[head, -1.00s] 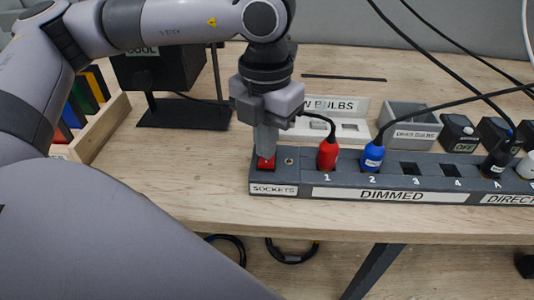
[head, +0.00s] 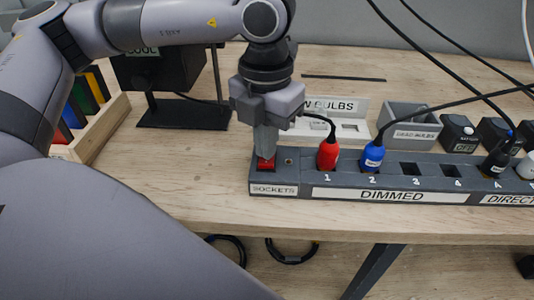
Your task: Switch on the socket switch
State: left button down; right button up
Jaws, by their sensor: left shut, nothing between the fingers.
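The red socket switch (head: 266,166) sits at the left end of the grey socket strip (head: 285,207), above the label "SOCKETS". My left gripper (head: 265,155) is shut and points straight down, its fingertips at the switch and seemingly touching it. The fingers hide the back part of the switch. I cannot tell clearly whether the switch is on or off. My right gripper is not in view.
A red plug (head: 328,155) in socket 1 and a blue plug (head: 372,157) in socket 2 stand just right of the switch. Sockets 3 and 4 are empty. A black plug (head: 496,162) stands further right. A bulb tray (head: 350,107) and a grey bin (head: 408,125) lie behind.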

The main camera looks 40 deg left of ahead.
pick_arm(q)
jog(key=shift+f+b, duration=1)
dwell(0.8)
jog(key=shift+r, duration=0.1)
jog(key=shift+r+p, duration=2.1)
jog(key=shift+r, duration=1.35)
